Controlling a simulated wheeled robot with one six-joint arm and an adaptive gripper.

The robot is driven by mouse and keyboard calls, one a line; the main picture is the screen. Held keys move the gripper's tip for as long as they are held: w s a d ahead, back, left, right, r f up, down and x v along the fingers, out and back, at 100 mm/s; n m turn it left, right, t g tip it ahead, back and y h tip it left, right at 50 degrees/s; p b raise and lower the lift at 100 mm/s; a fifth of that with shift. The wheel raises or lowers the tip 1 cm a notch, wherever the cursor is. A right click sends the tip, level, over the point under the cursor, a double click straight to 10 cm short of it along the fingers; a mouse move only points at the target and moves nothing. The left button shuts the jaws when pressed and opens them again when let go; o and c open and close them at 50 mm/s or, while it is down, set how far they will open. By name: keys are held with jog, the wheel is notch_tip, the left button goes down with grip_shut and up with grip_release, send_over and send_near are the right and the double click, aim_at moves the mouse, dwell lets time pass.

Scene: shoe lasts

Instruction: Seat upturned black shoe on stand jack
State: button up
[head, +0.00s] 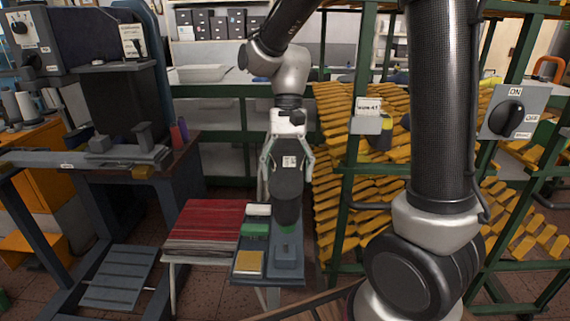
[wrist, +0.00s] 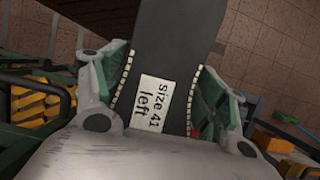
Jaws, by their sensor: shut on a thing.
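The black shoe (head: 287,186) hangs in my gripper (head: 288,165) above the small grey side table. Its sole faces the head camera and its long axis runs nearly upright in the picture. A white label on the sole reads "Size 41 left" in the wrist view, where the shoe (wrist: 182,40) lies between the green fingers of my gripper (wrist: 160,95). The fingers are shut on both sides of it. A grey block (head: 289,254), apparently the stand jack, is on the table just below the shoe's lower end. The shoe hides part of it, and I cannot tell whether they touch.
The grey side table (head: 262,280) also holds a green block (head: 255,230), a white block (head: 258,210) and a yellow pad (head: 249,263). A stack of red sheets (head: 205,225) lies left. A green rack of yellow lasts (head: 345,150) stands close on the right.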

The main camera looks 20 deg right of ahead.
aim_at(289, 157)
jog(key=shift+s+a+f, duration=0.1)
jog(key=shift+s+f, duration=0.05)
jog(key=shift+f, duration=2.05)
jog(key=shift+s+f, duration=0.1)
jog(key=shift+f, duration=2.05)
jog(key=shift+f, duration=0.25)
jog(key=o, duration=1.9)
jog(key=v, duration=1.2)
